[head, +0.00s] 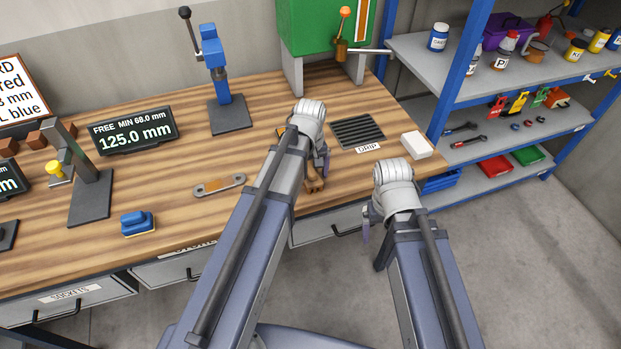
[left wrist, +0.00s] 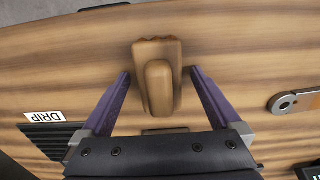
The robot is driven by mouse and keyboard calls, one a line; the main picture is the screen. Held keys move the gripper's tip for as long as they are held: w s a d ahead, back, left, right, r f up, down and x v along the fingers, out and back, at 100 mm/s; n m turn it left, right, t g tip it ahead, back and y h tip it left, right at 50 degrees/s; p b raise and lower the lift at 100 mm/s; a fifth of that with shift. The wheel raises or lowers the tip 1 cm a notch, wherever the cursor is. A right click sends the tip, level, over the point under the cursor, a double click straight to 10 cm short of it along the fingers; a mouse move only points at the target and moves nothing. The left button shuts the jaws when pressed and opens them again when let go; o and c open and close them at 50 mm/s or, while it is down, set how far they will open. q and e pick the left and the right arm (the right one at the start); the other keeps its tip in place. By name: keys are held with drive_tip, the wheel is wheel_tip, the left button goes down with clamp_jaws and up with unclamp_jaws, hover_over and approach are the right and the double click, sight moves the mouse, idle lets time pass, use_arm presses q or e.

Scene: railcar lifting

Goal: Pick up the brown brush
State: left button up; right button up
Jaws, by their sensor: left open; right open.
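The brown brush (left wrist: 158,85) lies on the wooden bench in the left wrist view, its raised handle between my left gripper's fingers. My left gripper (left wrist: 160,74) is open, a purple finger on each side of the brush with a visible gap. In the head view my left gripper (head: 322,166) points down over the bench, and my arm hides most of the brush (head: 314,184). My right gripper (head: 366,226) is mostly hidden behind its wrist, off the bench's front edge, with nothing seen in it.
The wooden bench (head: 270,210) also holds a metal link plate (head: 219,186), a blue brush-like block (head: 137,223), a drip grate (head: 357,131), a white block (head: 417,144) and a blue press (head: 215,60). A blue-framed shelf (head: 455,80) stands at the right.

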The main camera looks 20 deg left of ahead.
sight(310, 168)
use_arm(q)
clamp_jaws()
idle(0.6)
drive_tip(key=shift+r, duration=0.1)
wheel_tip(310, 168, up, 10)
drive_tip(key=p, duration=1)
drive_tip(key=c, duration=0.7)
unclamp_jaws()
drive_tip(key=c, duration=0.6)
